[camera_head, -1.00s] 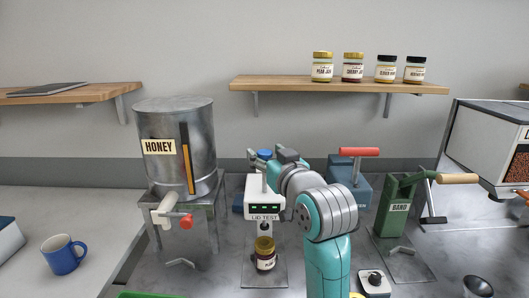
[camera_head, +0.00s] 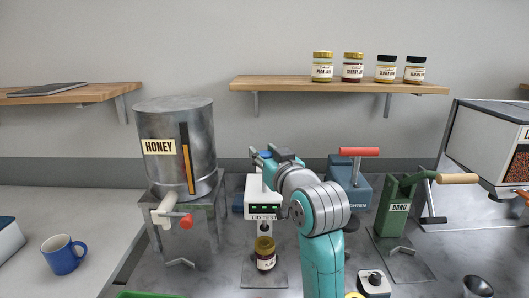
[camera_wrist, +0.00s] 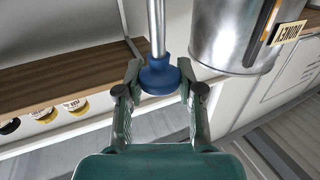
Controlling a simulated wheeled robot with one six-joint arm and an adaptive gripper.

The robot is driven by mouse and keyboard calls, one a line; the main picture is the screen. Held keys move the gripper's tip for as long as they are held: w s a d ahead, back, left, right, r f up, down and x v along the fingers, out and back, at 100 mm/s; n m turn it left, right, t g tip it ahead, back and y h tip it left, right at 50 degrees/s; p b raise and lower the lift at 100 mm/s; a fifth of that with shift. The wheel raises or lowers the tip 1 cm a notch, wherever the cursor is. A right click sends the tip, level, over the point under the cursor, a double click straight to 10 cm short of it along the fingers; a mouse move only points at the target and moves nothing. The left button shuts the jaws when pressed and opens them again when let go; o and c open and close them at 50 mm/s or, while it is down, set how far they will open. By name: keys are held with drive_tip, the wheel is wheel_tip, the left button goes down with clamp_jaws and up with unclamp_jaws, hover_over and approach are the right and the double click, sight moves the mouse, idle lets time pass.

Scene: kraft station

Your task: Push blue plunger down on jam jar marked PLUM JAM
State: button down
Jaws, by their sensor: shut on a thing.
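The jam jar (camera_head: 265,255), with a gold lid and dark contents, stands upright under the white LID TEST head (camera_head: 264,208). Its label is too small to read surely. The tester shows small green lights. In the wrist view the blue plunger knob (camera_wrist: 160,76) sits on a metal rod (camera_wrist: 156,28), between my fingers. My gripper (camera_wrist: 160,88) is shut on the knob. In the head view my gripper (camera_head: 262,156) is above and behind the tester head, and the knob is mostly hidden there.
A HONEY tank (camera_head: 176,150) with a red-handled tap stands left of the tester. A blue TIGHTEN machine (camera_head: 348,180) and a green BAND press (camera_head: 394,210) stand to the right. Several jars sit on the wall shelf (camera_head: 340,84).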

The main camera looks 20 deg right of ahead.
sight(265, 192)
wheel_tip(265, 192, down, 8)
drive_tip(key=shift+r, duration=0.1)
drive_tip(key=c, duration=0.8)
unclamp_jaws()
drive_tip(key=shift+w, duration=0.1)
drive_tip(key=shift+o, duration=0.3)
drive_tip(key=shift+r, duration=0.15)
drive_tip(key=shift+s, duration=0.35)
drive_tip(key=s, duration=1.1)
drive_tip(key=shift+s+d, duration=0.25)
drive_tip(key=shift+d, duration=0.2)
